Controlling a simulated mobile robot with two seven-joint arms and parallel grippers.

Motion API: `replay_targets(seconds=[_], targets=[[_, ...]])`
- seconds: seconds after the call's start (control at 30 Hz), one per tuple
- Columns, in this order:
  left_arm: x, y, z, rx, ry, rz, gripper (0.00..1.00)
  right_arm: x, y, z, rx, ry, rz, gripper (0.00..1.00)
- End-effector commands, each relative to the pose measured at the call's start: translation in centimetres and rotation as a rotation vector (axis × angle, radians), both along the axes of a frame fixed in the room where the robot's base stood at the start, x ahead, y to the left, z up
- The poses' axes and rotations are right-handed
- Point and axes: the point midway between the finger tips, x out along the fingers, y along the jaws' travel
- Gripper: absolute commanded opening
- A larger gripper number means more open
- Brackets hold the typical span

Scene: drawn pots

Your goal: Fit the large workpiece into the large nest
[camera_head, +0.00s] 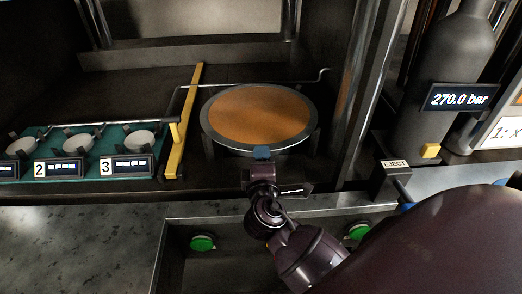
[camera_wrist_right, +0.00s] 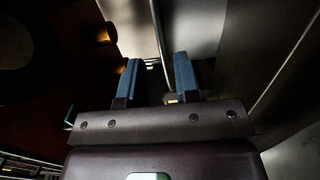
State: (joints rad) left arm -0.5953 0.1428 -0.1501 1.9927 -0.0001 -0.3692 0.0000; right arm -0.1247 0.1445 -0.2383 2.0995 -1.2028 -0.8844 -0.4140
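A large round orange-brown disc (camera_head: 258,113) with a broad grey rim lies in the recess at the picture's centre in the head view. I cannot tell where workpiece ends and nest begins. My right gripper (camera_head: 262,153) is at the front edge of the grey rim, its blue fingertips beside or touching it. In the right wrist view, the two blue fingers (camera_wrist_right: 156,72) stand apart, with a thin metal edge or rod between them and no clear grip on it. My left gripper is not in view.
A yellow bar (camera_head: 184,125) stands left of the disc. A teal tray (camera_head: 98,145) with white cups and numbered displays lies further left. A bent rod (camera_head: 305,77) runs behind the disc. Green buttons (camera_head: 203,242) are in front. An EJECT block (camera_head: 391,175) and a grey cylinder (camera_head: 452,70) stand right.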

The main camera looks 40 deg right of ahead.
Motion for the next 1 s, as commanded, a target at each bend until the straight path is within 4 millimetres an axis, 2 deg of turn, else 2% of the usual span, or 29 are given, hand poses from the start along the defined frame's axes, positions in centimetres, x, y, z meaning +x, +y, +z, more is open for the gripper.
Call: replay_targets(seconds=[0.2,0.4,0.6,1.0], targets=[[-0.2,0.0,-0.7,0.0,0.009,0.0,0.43,-3.7,2.4,-0.3,0.004,0.004,0.001,0.3],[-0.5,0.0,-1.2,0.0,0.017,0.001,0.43,-6.1,4.0,-0.2,0.002,0.001,0.0,0.3],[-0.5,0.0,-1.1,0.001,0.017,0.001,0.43,-7.1,4.7,-0.1,0.001,-0.001,0.001,0.3],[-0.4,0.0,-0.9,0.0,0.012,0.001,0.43,-7.1,4.8,-0.1,0.002,-0.001,0.001,0.3]])
